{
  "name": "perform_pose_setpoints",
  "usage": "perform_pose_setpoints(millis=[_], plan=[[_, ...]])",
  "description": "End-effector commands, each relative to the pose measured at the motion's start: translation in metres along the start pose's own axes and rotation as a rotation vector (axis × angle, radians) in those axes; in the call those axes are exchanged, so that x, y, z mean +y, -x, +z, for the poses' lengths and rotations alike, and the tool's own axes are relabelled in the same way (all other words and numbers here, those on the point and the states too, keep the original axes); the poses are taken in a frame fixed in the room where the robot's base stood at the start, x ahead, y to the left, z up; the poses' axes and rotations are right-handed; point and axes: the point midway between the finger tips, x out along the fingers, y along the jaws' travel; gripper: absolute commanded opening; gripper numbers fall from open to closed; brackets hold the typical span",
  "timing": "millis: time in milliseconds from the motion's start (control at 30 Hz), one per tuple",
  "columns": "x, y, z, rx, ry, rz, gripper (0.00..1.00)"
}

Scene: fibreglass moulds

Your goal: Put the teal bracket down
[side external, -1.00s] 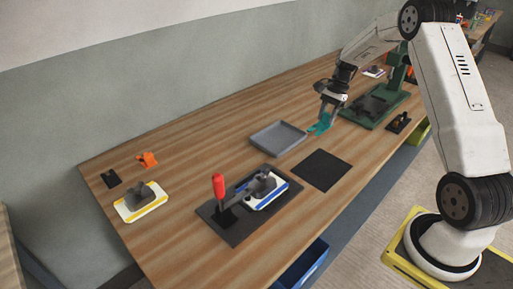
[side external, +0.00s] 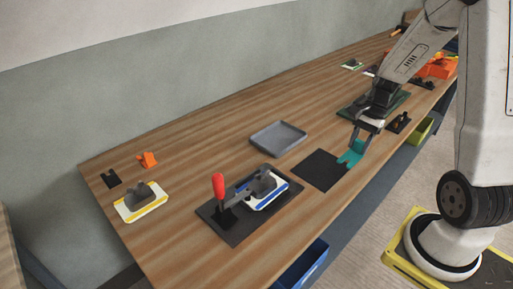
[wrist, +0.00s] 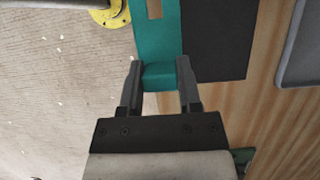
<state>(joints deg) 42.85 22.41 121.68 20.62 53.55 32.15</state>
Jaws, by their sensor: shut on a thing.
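The teal bracket (side external: 351,154) is in my gripper (side external: 365,133), just above the right edge of the black square mat (side external: 318,170) in the side view. In the wrist view the bracket (wrist: 158,45) reaches up the picture from between the two fingers of my gripper (wrist: 159,75), which are shut on its near end. A slot shows in its flat part. The dark mat (wrist: 213,40) lies beside it on the right there. I cannot tell whether the bracket touches the table.
A grey tray (side external: 278,139) lies behind the mat. A clamp fixture with a red handle (side external: 219,188) stands to the left on a dark plate. A green-based machine (side external: 350,105) is behind my gripper. A blue bin (side external: 305,266) hangs below the table's front edge.

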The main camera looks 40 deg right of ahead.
Motion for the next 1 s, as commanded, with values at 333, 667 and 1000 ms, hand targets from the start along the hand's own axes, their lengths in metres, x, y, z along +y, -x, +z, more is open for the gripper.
perform_pose_setpoints(millis=[333,667,1000], plan=[[0.024,-0.006,0.014,0.001,0.0,0.001,0.0],[0.018,-0.008,0.01,0.0,0.001,0.002,0.0],[-0.017,-0.018,-0.011,0.0,0.002,0.003,0.0]])
